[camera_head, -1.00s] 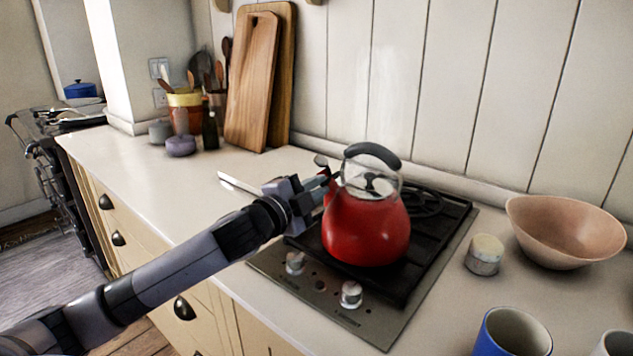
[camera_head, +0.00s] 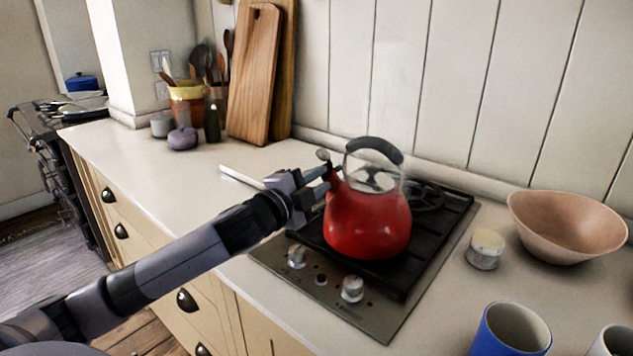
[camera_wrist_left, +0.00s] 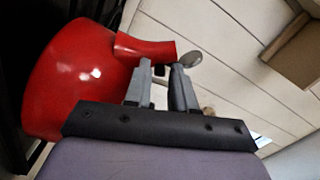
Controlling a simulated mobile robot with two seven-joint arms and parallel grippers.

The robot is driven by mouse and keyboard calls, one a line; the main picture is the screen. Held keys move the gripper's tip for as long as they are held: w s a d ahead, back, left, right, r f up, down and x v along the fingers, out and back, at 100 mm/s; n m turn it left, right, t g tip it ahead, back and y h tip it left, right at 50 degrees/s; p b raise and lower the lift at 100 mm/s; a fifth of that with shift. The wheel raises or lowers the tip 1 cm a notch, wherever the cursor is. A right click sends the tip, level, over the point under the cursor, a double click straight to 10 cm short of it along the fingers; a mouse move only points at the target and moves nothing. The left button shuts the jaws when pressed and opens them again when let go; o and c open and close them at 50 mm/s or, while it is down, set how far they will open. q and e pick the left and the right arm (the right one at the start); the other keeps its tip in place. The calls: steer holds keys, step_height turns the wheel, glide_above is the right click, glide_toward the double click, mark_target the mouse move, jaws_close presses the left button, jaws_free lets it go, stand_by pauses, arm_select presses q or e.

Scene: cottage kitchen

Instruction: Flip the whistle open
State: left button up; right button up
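The red kettle (camera_head: 368,225) stands upright on the hob with its dark handle up. Its spout points left, towards my gripper; it also shows in the left wrist view (camera_wrist_left: 75,80). The whistle (camera_head: 323,155) is a small grey round piece at the spout tip, also in the left wrist view (camera_wrist_left: 191,58). My left gripper (camera_head: 326,176) is at the spout, just below the whistle. In the left wrist view its fingers (camera_wrist_left: 162,72) are apart, with a small dark piece near their tips. I cannot tell whether they touch it. My right gripper is not in view.
The black hob (camera_head: 405,290) has knobs along its front. Wooden boards (camera_head: 253,75) lean at the back. The counter left of the hob is mostly clear.

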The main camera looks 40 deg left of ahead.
arm_select(q)
steer(key=s+b, duration=0.1)
steer(key=s, duration=0.6)
stand_by(0.3)
steer(key=shift+a, duration=0.1)
steer(key=shift+s, duration=0.1)
stand_by(0.4)
